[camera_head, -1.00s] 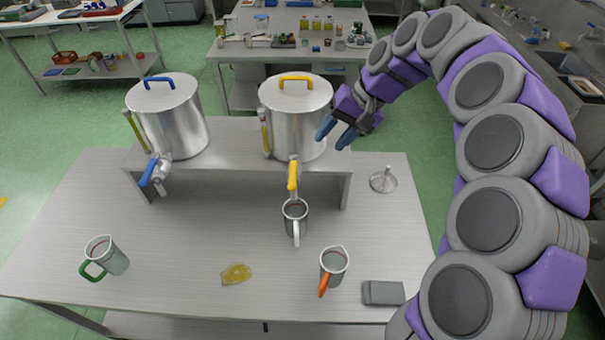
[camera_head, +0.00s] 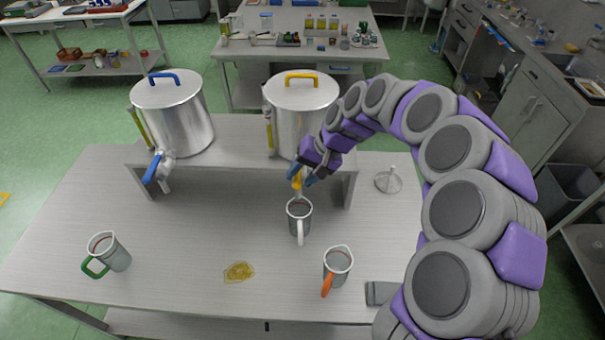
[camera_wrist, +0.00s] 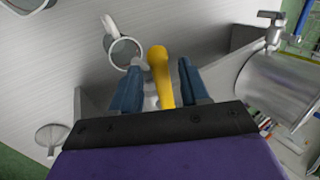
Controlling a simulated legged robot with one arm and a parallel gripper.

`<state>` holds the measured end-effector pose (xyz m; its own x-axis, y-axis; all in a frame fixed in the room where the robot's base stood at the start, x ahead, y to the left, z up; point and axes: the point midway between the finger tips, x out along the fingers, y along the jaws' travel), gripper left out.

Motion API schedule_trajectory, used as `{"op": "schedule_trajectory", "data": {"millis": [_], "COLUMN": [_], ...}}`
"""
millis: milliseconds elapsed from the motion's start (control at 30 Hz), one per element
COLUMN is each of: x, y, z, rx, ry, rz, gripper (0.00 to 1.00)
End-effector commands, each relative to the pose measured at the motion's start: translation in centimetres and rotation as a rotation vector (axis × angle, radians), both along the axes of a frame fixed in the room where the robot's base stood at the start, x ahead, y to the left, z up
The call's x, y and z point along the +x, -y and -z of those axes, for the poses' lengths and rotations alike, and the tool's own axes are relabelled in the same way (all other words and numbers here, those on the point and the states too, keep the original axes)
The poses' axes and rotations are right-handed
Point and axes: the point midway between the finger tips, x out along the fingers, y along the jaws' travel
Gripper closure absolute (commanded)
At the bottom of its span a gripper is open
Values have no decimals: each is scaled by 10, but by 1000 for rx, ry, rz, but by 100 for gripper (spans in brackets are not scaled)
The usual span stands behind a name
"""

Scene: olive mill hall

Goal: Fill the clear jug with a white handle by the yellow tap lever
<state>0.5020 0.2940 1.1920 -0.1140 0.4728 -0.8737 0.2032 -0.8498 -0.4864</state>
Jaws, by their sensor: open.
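The clear jug with a white handle (camera_head: 299,219) stands upright on the table below the yellow tap lever (camera_head: 297,181). The lever is on the right steel tank (camera_head: 290,115), which has a yellow lid handle. My gripper (camera_head: 303,175) is at the lever, its blue fingers open on either side of it. In the wrist view the yellow lever (camera_wrist: 160,72) lies between the two fingers of my gripper (camera_wrist: 160,85), with visible gaps. The jug (camera_wrist: 124,50) shows just beyond the fingertips there. The tap spout is mostly hidden.
A left tank (camera_head: 175,120) has a blue tap lever (camera_head: 152,167). A green-handled jug (camera_head: 108,252), an orange-handled jug (camera_head: 337,266), a yellow puddle (camera_head: 239,272), a grey block (camera_head: 380,293) and a metal stand (camera_head: 388,181) are on the table. The left middle is clear.

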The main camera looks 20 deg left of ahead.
Motion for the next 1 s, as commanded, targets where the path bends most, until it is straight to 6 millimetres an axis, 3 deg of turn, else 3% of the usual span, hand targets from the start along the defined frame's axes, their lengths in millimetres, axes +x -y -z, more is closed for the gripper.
{"op": "schedule_trajectory", "data": {"millis": [267,733,1000], "x": [0,0,0], "y": [0,1,1], "z": [1,1,1], "rx": [0,0,0], "ry": [0,-1,-1], "rz": [0,0,0], "gripper": [55,100,100]}}
